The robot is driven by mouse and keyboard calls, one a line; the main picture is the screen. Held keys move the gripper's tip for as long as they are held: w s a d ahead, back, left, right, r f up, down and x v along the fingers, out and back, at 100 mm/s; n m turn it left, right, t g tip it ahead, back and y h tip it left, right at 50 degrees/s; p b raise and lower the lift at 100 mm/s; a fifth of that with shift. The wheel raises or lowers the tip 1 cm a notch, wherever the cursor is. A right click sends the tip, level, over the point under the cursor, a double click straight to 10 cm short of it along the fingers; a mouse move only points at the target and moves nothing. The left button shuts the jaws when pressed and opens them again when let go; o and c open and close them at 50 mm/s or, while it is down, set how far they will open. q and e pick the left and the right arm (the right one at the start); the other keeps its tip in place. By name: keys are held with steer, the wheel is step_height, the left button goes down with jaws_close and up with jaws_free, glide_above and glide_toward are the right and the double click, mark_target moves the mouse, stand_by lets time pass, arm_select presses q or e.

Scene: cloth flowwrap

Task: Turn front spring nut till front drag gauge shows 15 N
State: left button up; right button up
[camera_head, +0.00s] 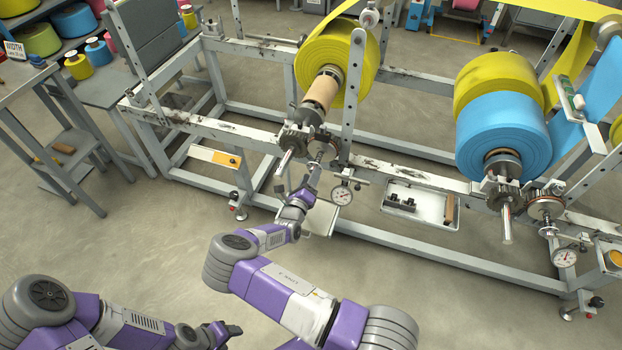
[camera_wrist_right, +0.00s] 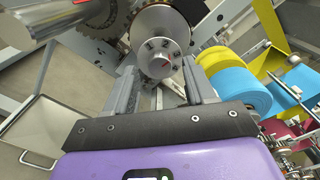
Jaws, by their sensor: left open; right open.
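My right gripper (camera_head: 315,168) is at the brake end below the left yellow roll (camera_head: 312,58). A second gauge (camera_head: 565,257) is at the right spindle. My left gripper (camera_head: 228,332) is open and empty, low over the floor.
A grey metal frame (camera_head: 400,172) carries the spindles. A blue roll (camera_head: 505,140) sits on the right spindle. A shallow tray (camera_head: 425,211) on the frame holds small parts. A grey bench (camera_head: 40,85) stands at the left. The floor in front is clear.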

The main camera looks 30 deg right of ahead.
steer(key=shift+w+d, duration=0.3)
steer(key=shift+d, duration=0.1)
steer(key=shift+c, duration=0.4)
jaws_close()
steer(key=m+p, duration=0.2)
steer(key=shift+p, duration=0.4)
steer(key=shift+o, duration=0.4)
jaws_free()
